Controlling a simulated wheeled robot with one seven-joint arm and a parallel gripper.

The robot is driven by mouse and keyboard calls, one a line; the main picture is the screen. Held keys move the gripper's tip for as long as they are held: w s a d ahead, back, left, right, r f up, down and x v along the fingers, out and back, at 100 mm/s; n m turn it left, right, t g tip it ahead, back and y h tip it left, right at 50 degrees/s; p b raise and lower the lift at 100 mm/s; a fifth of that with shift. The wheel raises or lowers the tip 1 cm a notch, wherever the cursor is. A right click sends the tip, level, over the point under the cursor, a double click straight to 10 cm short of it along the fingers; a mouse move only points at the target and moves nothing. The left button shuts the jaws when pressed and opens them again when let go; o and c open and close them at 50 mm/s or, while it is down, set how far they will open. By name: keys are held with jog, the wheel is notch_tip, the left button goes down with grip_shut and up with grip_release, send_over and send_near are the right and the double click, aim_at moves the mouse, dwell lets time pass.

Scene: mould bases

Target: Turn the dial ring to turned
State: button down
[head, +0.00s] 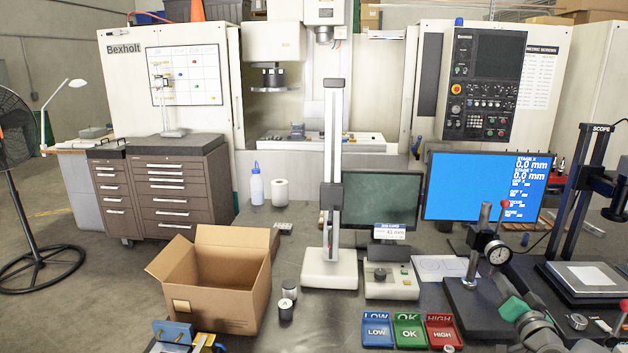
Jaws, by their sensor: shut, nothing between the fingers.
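The dial gauge (498,252) has a round white face in a dark ring and faces me. It is mounted upright on a stand to the right of centre, above a dark base plate (478,308). At this size I cannot make out the ring's markings or how far it is turned.
A red-knobbed post (504,208) stands by the gauge. Left of it are a height gauge (334,200), a blue screen (478,190) and LOW, OK and HIGH bins (408,333). A scope stand (590,160) is on the right. An open cardboard box (225,290) stands left.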

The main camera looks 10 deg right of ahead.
jog(key=x, duration=0.2)
jog(key=shift+w+d+b, duration=0.1)
jog(key=shift+w+b, duration=0.2)
jog(key=shift+b, duration=0.1)
jog(key=shift+r, duration=0.25)
